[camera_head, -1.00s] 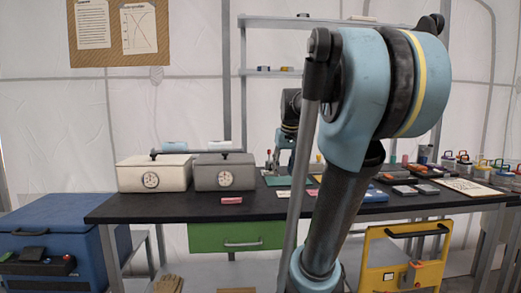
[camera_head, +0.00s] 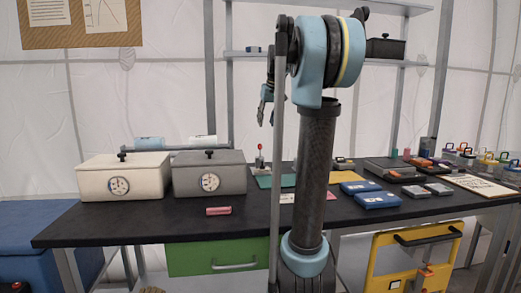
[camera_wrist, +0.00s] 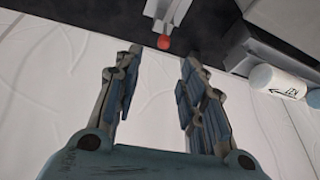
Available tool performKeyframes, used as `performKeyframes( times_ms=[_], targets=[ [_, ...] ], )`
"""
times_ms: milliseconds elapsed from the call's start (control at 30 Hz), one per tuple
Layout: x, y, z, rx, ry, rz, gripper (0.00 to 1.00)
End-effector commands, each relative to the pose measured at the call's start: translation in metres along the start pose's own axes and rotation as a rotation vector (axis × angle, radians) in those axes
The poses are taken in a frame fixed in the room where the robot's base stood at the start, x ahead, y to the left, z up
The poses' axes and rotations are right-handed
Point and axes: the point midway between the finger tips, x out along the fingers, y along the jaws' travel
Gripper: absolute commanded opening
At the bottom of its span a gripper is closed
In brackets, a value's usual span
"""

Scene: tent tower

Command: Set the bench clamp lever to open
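The bench clamp appears as a small upright lever (camera_head: 260,159) with a red knob, standing on the dark bench right of the grey box. In the wrist view a red ball knob (camera_wrist: 163,42) shows beyond the fingertips, by a pale grey metal part; it looks like the same lever. Its exact setting is too small to tell. My gripper (camera_head: 266,108) hangs in the air above and behind the bench, left of my arm column. In the wrist view my gripper (camera_wrist: 157,75) has its fingers spread apart with nothing between them. It does not touch the knob.
A white box (camera_head: 122,178) and a grey box (camera_head: 208,175) with dials stand left on the bench. A pink block (camera_head: 218,211) lies before them. Blue cases (camera_head: 377,200) lie to the right. A labelled white cylinder (camera_wrist: 278,80) shows in the wrist view.

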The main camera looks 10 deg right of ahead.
Motion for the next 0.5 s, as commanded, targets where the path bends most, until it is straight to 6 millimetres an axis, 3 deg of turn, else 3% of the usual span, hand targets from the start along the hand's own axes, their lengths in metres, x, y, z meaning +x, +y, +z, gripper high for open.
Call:
performKeyframes(
  times_ms=[500],
  targets=[
    [0.094, -0.01, -0.001, -0.011, -0.001, -0.005, 0.38]
  ],
)
